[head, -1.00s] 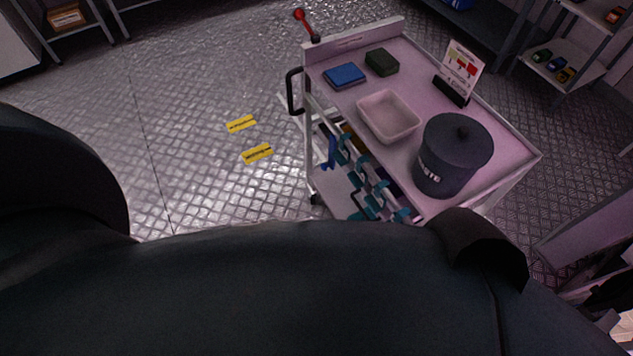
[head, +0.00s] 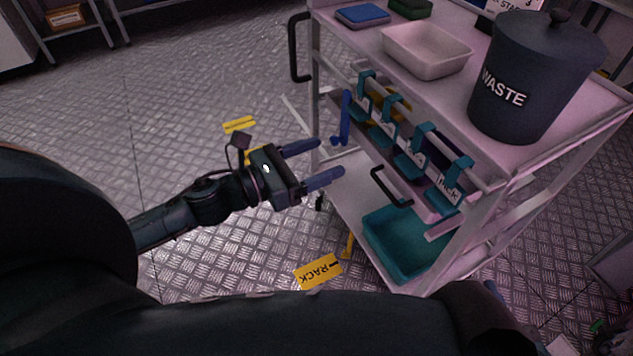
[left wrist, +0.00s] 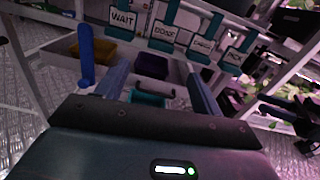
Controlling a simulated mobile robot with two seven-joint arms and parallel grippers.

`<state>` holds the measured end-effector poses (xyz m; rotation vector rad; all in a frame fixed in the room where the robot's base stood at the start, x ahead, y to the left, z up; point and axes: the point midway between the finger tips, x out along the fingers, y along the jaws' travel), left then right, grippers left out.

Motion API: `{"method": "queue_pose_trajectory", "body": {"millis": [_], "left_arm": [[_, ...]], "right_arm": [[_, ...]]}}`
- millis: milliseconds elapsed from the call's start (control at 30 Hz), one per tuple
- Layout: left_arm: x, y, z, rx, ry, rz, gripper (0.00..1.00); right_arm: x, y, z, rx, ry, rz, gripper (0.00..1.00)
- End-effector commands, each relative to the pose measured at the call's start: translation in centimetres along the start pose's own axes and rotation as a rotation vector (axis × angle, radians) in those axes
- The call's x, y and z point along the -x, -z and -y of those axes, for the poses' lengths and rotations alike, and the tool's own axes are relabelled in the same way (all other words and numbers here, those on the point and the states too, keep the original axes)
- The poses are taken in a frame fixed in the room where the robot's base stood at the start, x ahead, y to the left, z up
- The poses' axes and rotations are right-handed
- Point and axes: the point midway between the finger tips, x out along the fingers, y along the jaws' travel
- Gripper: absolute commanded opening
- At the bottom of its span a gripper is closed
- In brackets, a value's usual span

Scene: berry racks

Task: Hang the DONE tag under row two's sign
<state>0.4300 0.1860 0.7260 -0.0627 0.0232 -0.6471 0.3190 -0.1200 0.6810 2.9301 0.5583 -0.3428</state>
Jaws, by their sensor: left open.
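Several tags hang from teal hooks on the side rail of a white cart. In the left wrist view the DONE tag (left wrist: 163,33) is second from the left, between the WAIT tag (left wrist: 122,19) and a tag whose word is hard to read; the PICK tag (left wrist: 235,57) is at the right. In the head view the second hook (head: 388,107) shows, its word unreadable. My left gripper (head: 329,159) is open and empty, left of the tags and apart from them. Its fingers (left wrist: 155,75) point toward the rail. No row two sign is recognisable.
The cart top (head: 450,105) holds a WASTE bin (head: 535,80), a pale tray (head: 427,50) and a blue pad (head: 362,15). A teal bin (head: 400,262) sits on the lower shelf. A blue upright piece (head: 345,118) stands beside the tags. The floor at left is open.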

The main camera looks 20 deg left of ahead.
Motion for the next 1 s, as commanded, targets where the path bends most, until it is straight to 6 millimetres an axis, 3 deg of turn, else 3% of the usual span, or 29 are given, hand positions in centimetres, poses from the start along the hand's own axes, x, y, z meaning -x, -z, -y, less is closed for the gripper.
{"method": "queue_pose_trajectory", "body": {"millis": [267, 1000], "left_arm": [[-1.1, -0.1, 0.1, -0.071, 0.017, 0.004, 0.67], [-9.8, 0.0, 0.2, -0.067, 0.015, 0.003, 0.67]], "right_arm": [[0.1, 0.1, 0.1, 0.000, 0.004, 0.009, 0.36], [0.8, 0.1, 0.1, -0.039, 0.017, 0.093, 0.36]]}}
